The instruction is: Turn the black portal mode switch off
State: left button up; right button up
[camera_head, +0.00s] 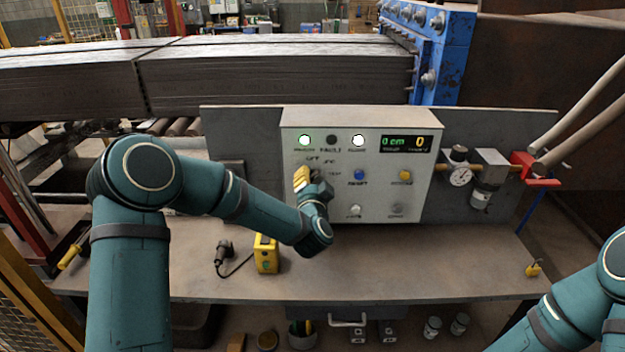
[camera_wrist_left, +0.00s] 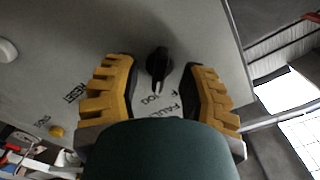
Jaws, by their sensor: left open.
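The black portal mode switch (camera_wrist_left: 158,66) is a small knob with a pointed grip on the grey panel face. In the wrist view it sits between the two yellow ribbed fingers of my left gripper (camera_wrist_left: 160,88), with a visible gap on both sides. In the head view my left gripper (camera_head: 301,178) is at the left part of the control panel (camera_head: 330,200), below the indicator lights, and largely hides the switch. My left gripper is open and not touching the switch. My right arm shows at the lower right, but its gripper is out of view.
The panel carries a blue button (camera_head: 359,175), a yellow button (camera_head: 405,175) and a display (camera_head: 407,144). A pressure gauge (camera_head: 460,176) is mounted right of it. A yellow box (camera_head: 266,255) stands on the bench (camera_head: 400,275); the bench's right part is mostly clear.

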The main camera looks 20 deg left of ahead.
pick_arm(q)
jog(key=shift+w+a, duration=0.1)
jog(key=shift+w, duration=0.25)
grip_shut()
jog(key=n+b, duration=0.5)
jog(key=shift+n+b, duration=1.85)
jog(key=shift+n, duration=0.15)
jog(key=shift+r, duration=0.1)
